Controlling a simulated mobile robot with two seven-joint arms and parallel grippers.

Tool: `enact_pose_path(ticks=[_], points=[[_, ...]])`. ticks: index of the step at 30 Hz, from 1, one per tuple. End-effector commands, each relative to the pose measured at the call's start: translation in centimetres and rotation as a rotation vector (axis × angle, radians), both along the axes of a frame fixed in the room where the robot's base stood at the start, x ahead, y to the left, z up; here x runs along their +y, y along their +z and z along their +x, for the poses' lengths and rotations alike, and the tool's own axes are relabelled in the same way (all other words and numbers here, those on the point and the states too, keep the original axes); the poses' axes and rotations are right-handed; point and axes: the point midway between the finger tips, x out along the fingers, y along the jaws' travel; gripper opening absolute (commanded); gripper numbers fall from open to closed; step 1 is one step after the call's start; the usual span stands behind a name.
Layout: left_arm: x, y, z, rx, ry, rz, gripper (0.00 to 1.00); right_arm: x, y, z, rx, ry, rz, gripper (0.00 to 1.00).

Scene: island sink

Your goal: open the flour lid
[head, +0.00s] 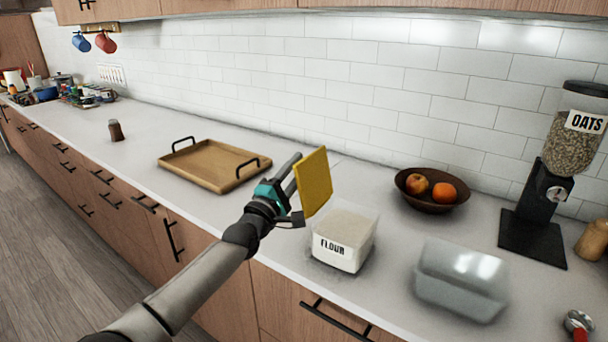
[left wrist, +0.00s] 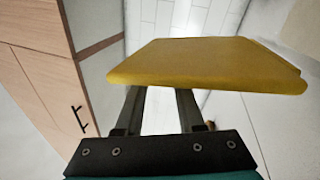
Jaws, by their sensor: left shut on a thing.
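The flour container (head: 344,242) is a clear, squarish box labelled FLOUR, standing on the counter with its top uncovered and pale flour inside. Its yellow lid (head: 314,182) is off the box, held nearly upright above and to the left of its rim. My left gripper (head: 293,192) is shut on the lid near its edge. In the left wrist view, the yellow lid (left wrist: 210,62) spans across beyond both fingers. My right gripper is not in view.
A wooden tray (head: 190,172) with black handles lies left of the flour box. A clear empty bin (head: 462,282), a fruit bowl (head: 432,199) and an oats dispenser (head: 541,200) stand to the right. Bare counter lies around the tray.

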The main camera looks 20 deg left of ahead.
Motion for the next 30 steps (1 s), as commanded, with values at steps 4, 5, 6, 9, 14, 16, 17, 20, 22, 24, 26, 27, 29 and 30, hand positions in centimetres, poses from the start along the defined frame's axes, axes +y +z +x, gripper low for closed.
enact_pose_path(ticks=[4,5,6,9,14,16,17,20,22,24,26,27,29,30], points=[[0.47,-0.41,0.13,0.014,0.000,-0.053,0.00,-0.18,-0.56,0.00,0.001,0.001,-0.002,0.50],[0.52,-0.45,0.14,0.016,0.000,-0.060,0.00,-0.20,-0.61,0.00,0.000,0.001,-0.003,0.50],[0.59,-0.49,0.16,0.019,0.000,-0.068,0.00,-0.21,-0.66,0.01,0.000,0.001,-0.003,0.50],[0.71,-0.55,0.20,0.023,0.000,-0.083,0.00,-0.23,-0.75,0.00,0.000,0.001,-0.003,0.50],[0.78,-0.55,0.22,0.026,0.001,-0.091,0.00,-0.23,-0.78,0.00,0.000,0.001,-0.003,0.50],[0.79,-0.54,0.22,0.026,0.001,-0.091,0.00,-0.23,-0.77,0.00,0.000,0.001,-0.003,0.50],[0.79,-0.54,0.22,0.026,0.001,-0.091,0.00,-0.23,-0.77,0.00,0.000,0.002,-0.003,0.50],[0.78,-0.54,0.22,0.025,0.000,-0.091,0.00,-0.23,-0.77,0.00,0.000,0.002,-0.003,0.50],[0.78,-0.54,0.22,0.025,0.000,-0.090,0.00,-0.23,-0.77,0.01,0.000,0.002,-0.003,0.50],[0.78,-0.54,0.22,0.025,0.000,-0.090,0.43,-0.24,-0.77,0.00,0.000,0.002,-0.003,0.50],[0.78,-0.54,0.23,0.025,0.000,-0.090,0.50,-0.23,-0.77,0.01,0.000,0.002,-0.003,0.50],[0.78,-0.54,0.23,0.025,0.000,-0.090,0.54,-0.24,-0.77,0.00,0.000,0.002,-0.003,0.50],[0.78,-0.54,0.23,0.025,0.000,-0.090,0.61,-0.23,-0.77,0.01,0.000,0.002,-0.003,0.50],[0.78,-0.53,0.22,0.025,0.000,-0.090,0.66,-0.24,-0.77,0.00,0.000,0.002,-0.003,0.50]])
